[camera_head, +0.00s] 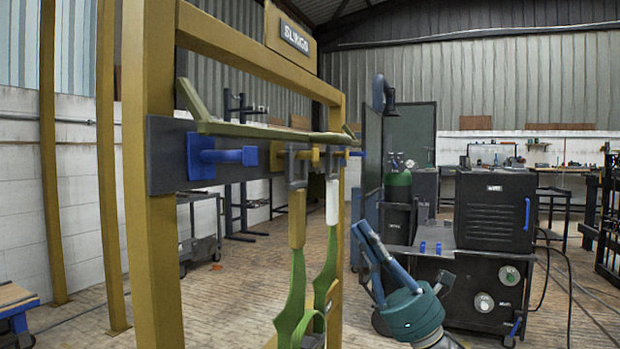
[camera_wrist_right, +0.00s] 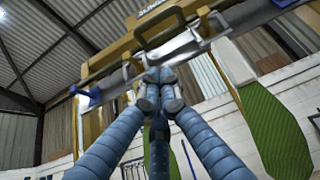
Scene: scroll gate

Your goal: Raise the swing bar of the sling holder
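The sling holder is a yellow frame (camera_head: 150,230) with a dark rail (camera_head: 168,155) across it. A long olive-green bar (camera_head: 270,131), which looks like the swing bar, lies along the top of the rail with upturned ends. Two slings hang below the rail, one with a yellow top (camera_head: 297,220) and one with a white top (camera_head: 332,200); their lower parts are green. My right gripper (camera_head: 360,229) points up, right of and below the rail's far end, apart from it. In the right wrist view its blue fingers (camera_wrist_right: 158,85) meet at the tips, with nothing visible between them.
A blue handle (camera_head: 225,156) sticks out of the rail's near end. A dark welding machine (camera_head: 495,212) and a green gas cylinder (camera_head: 398,185) stand behind my right gripper. A cart (camera_head: 200,238) stands behind the frame. The floor left of the frame is mostly clear.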

